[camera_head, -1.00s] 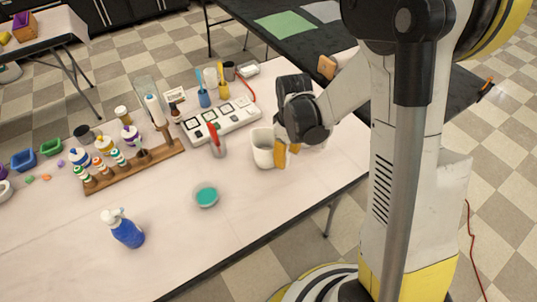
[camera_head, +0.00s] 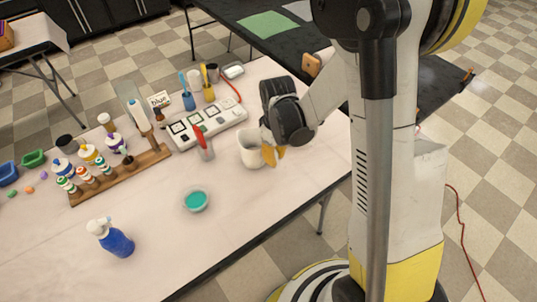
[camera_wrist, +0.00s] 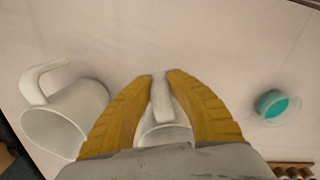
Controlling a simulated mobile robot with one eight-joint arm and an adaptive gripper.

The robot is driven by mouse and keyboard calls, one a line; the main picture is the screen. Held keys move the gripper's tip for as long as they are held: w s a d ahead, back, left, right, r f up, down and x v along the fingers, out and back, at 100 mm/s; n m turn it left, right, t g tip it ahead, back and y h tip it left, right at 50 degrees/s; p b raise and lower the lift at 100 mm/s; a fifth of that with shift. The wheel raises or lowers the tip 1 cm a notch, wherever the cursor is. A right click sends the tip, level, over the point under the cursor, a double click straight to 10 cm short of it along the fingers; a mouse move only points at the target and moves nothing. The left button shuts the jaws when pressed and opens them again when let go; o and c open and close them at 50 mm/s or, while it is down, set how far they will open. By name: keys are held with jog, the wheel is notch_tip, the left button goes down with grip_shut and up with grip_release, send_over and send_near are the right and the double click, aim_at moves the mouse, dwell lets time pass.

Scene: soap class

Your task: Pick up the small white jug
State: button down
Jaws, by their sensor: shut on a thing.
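The small white jug (camera_head: 250,147) is upright at the near right part of the table, left of my gripper (camera_head: 272,156) in the head view. In the wrist view, my gripper's yellow fingers (camera_wrist: 160,73) are closed around the jug's upright white handle (camera_wrist: 162,100). Part of the jug's rim and body is hidden behind the fingers and palm. Whether its base is off the table cannot be told. A second, larger-looking white jug (camera_wrist: 65,118) lies to the left in the wrist view, apart from the fingers; my arm mostly hides it in the head view.
A teal-filled dish (camera_head: 196,200) and a blue spray bottle (camera_head: 113,240) stand nearer the front. A clear beaker with a red-handled tool (camera_head: 203,143) is left of the jug. The front middle is clear.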

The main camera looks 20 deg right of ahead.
jog(key=shift+r, duration=0.15)
jog(key=shift+r+p, duration=0.55)
jog(key=shift+r, duration=0.25)
notch_tip(320, 180, up, 3)
jog(key=shift+s+d+f+p, duration=0.15)
jog(key=shift+f+p, duration=0.05)
jog(key=shift+p, duration=0.5)
jog(key=s+d+r+p, duration=0.3)
jog(key=s+d+r, duration=0.3)
jog(key=s+d, duration=0.1)
jog(key=shift+s+d+r+p, duration=0.2)
jog(key=shift+s+d+p, duration=0.2)
jog(key=shift+s, duration=0.15)
jog(key=c, duration=2)
grip_release()
jog(key=shift+c, duration=0.2)
grip_shut()
